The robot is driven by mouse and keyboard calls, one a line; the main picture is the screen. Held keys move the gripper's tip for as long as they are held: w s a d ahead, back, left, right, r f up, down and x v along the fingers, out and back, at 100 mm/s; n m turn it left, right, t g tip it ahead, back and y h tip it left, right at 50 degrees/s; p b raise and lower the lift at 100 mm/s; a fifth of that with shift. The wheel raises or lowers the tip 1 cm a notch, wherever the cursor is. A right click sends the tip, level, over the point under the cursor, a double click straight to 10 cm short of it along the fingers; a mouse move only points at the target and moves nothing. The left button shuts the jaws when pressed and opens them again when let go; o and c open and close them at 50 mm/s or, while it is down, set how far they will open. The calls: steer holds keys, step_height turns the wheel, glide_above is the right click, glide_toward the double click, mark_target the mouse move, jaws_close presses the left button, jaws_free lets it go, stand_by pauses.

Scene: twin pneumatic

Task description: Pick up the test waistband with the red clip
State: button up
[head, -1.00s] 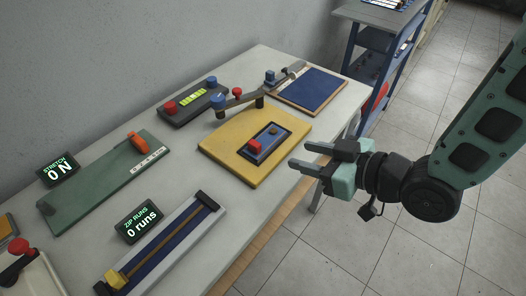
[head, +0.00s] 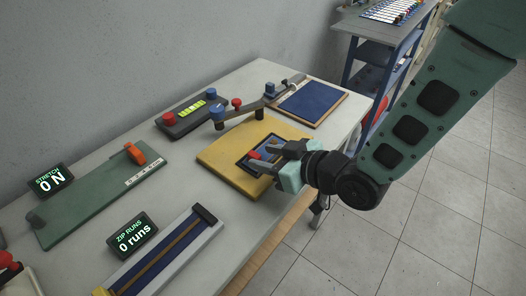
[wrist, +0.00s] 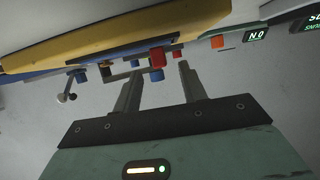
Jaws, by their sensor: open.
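The red clip (head: 254,155) sits in a small dark-framed blue tray (head: 243,163) on the yellow board (head: 216,157). The band itself is hard to make out, partly hidden by my gripper. My gripper (head: 262,156) is open, with its fingers over the tray, close to the red clip. In the wrist view, a red block (wrist: 157,57), apparently the clip, shows just beyond and between my two open fingertips (wrist: 159,73). I cannot tell whether a finger touches it.
A lever fixture with blue and red knobs (head: 237,112) stands behind the yellow board. A blue panel (head: 308,102) lies to the right. A green stretch board with an orange clamp (head: 135,153) and a zip track (head: 160,255) lie to the left. The floor at right is clear.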

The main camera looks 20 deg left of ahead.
mark_target(254, 154)
steer(key=p+x, duration=0.1)
steer(key=x, duration=0.3)
steer(key=shift+a+f, duration=0.1)
steer(key=shift+a, duration=0.05)
jaws_close()
